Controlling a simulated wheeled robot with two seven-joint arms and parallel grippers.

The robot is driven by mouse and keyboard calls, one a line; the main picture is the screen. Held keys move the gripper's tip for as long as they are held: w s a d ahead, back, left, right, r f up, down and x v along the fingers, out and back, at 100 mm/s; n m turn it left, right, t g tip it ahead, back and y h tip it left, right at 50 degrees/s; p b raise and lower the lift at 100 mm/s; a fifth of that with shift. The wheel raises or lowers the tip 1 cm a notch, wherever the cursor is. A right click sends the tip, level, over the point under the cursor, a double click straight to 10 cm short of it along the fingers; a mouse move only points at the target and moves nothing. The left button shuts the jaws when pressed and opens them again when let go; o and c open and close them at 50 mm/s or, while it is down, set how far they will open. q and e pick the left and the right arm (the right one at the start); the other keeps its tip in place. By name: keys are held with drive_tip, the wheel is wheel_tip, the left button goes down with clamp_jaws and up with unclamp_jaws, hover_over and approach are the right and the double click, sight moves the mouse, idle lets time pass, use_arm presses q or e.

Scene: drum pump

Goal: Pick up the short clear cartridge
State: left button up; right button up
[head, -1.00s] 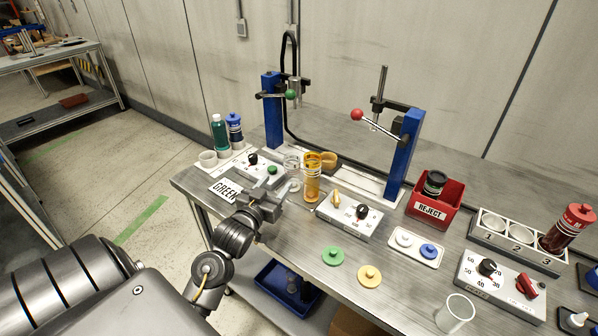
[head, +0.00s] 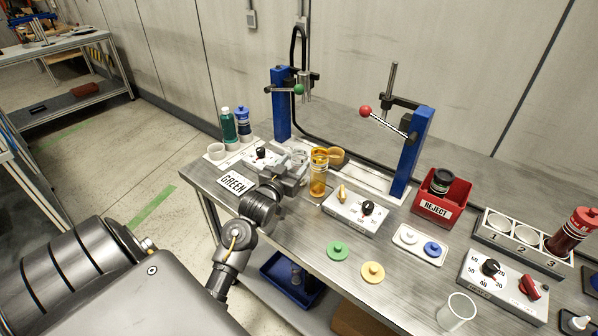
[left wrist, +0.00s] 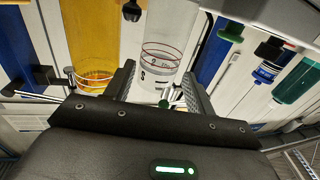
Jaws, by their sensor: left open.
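The short clear cartridge (head: 299,152) stands at the back of the bench, left of the tall amber cylinder (head: 319,180); my gripper hides its lower part in the head view. In the left wrist view the clear cartridge (left wrist: 166,45) has dark and red ring markings and lies straight ahead, in line with the gap between the fingers. My left gripper (head: 296,164) is open, with its fingers (left wrist: 158,84) apart to either side of the cartridge's near end. I cannot tell whether either finger touches it. My right gripper is not in view.
The amber cylinder (left wrist: 90,40) is close beside the left finger in the wrist view. A blue press post (head: 281,105) stands behind, and a control box (head: 355,211) sits to the right. Green (head: 232,125) and blue (head: 243,121) bottles stand at the back left.

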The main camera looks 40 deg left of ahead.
use_arm(q)
drive_tip(key=x, duration=0.4)
drive_tip(key=shift+d+p, duration=0.1)
drive_tip(key=shift+p, duration=0.25)
drive_tip(key=c, duration=1)
